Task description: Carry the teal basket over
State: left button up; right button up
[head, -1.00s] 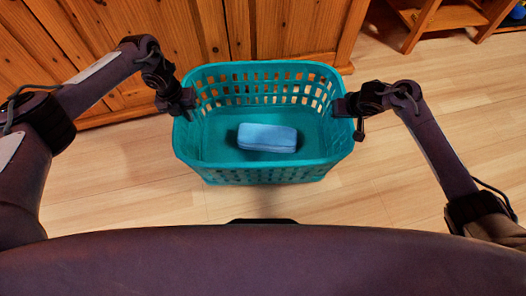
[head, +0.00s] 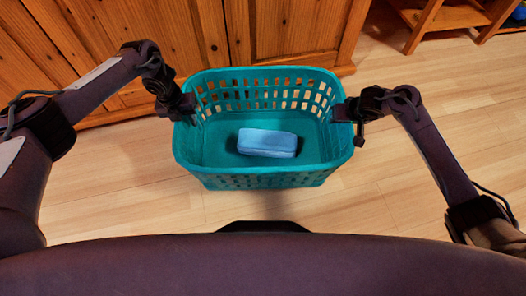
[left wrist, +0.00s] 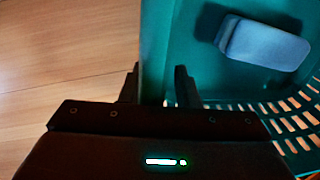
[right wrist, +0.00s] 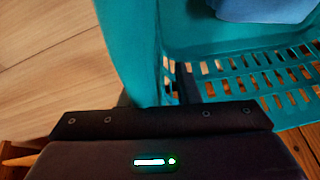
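The teal basket (head: 262,180) hangs between my two arms, with a light blue case (head: 267,142) lying on its floor. My left gripper (head: 190,106) is at the basket's left rim; in the left wrist view its fingers (left wrist: 158,88) straddle the teal wall, one outside and one inside. My right gripper (head: 345,110) is at the right rim; in the right wrist view the wall (right wrist: 140,60) runs between its fingers (right wrist: 154,88), the outer one mostly hidden. The blue case also shows in the left wrist view (left wrist: 262,45).
A wooden cabinet (head: 150,40) stands just beyond the basket. A wooden shelf (head: 450,15) is at the upper right, with a small blue thing at the far corner. The pale plank floor (head: 420,110) is clear to the right and in front.

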jog(key=shift+r, duration=0.15)
pick_arm(q)
notch_tip(320, 180, up, 12)
jog(key=a, duration=0.1)
jog(key=shift+a, duration=0.2)
pick_arm(e)
jog(key=v, duration=1.1)
jog(key=shift+s+r, duration=0.25)
jog(key=shift+r, duration=0.05)
pick_arm(q)
jog(key=shift+f, duration=0.1)
